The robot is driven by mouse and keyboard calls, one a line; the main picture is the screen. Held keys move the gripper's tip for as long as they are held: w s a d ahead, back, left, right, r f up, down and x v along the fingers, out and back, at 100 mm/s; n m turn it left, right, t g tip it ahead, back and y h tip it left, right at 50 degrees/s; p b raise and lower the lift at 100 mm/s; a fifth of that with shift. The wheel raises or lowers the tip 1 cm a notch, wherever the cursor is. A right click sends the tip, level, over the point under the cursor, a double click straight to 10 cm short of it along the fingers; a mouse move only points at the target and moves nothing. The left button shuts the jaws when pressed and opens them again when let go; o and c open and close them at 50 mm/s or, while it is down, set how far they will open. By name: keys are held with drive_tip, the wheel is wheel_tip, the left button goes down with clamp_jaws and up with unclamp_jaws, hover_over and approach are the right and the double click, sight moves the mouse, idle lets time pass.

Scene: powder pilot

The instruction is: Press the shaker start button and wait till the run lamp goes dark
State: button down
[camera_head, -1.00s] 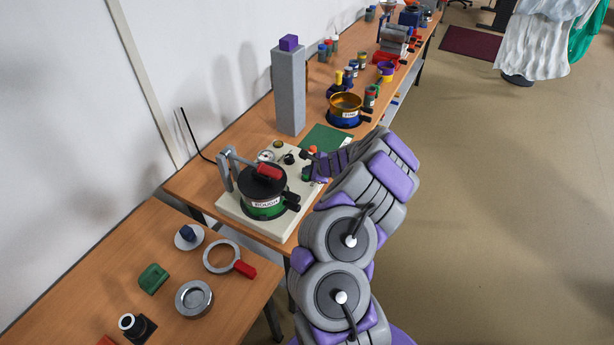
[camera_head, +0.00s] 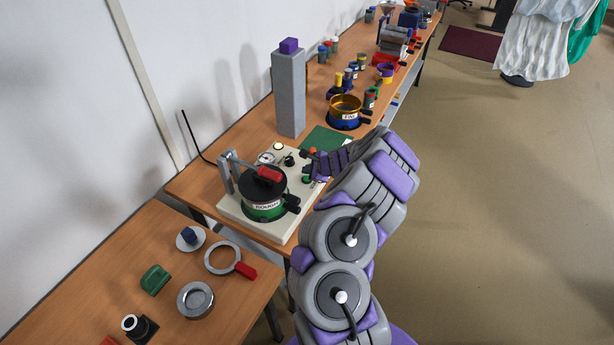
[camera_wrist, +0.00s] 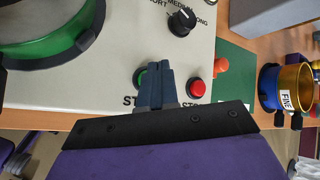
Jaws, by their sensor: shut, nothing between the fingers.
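The shaker (camera_head: 245,212) is a cream box on the bench. A black-lidded green pot labelled ROUGH (camera_head: 264,205) is clamped on it under a red-handled lever (camera_head: 269,174). The red stop button (camera_wrist: 195,88) is beside the fingers on the right. A black dial (camera_wrist: 182,20) with duration labels sits farther up the panel.
A grey column with a purple top (camera_head: 289,90) and a green mat (camera_head: 327,139) are behind the shaker. A yellow and blue pot labelled FINE (camera_head: 345,113) stands beyond.

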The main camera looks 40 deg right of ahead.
wheel_tip(320, 180, up, 6)
drive_tip(key=p, duration=0.5)
idle(0.4)
idle(0.6)
